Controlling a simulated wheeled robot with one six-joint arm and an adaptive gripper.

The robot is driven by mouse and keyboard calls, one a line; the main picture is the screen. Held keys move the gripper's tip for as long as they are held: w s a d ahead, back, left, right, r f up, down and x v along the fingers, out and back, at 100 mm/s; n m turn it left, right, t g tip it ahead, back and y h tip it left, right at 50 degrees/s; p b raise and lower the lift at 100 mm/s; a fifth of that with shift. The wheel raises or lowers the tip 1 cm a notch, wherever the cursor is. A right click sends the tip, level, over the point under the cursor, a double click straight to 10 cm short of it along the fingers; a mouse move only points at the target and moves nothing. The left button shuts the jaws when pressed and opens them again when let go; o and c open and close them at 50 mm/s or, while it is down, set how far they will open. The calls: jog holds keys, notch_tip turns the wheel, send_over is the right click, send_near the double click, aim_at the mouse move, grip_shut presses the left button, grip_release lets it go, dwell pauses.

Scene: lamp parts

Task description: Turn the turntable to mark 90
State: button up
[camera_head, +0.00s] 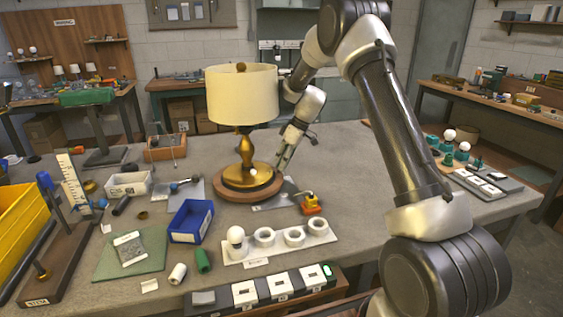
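The turntable is a round wooden disc (228,192) on the grey workbench, left of the picture's middle. A lamp with a cream shade (242,96) and a brass stem and base (246,176) stands upright on it. My gripper (282,167) points down at the right of the lamp, close to the disc's right edge. I cannot tell whether it touches the disc. Its fingers are small and partly overlapped, so their opening does not show clearly. A flat grey plate (272,203) shows at the disc's front right. No mark figures are readable.
An orange block-like part (312,204) lies right of the turntable. A blue bin (191,221) and a white tray with rings and a bulb (279,244) stand in front. My arm crosses the right side. The bench right of the orange part is mostly clear.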

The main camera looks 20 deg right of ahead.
jog(key=o, duration=0.4)
jog(key=shift+o, duration=0.2)
jog(key=v, duration=1.2)
jog(key=shift+a, duration=0.1)
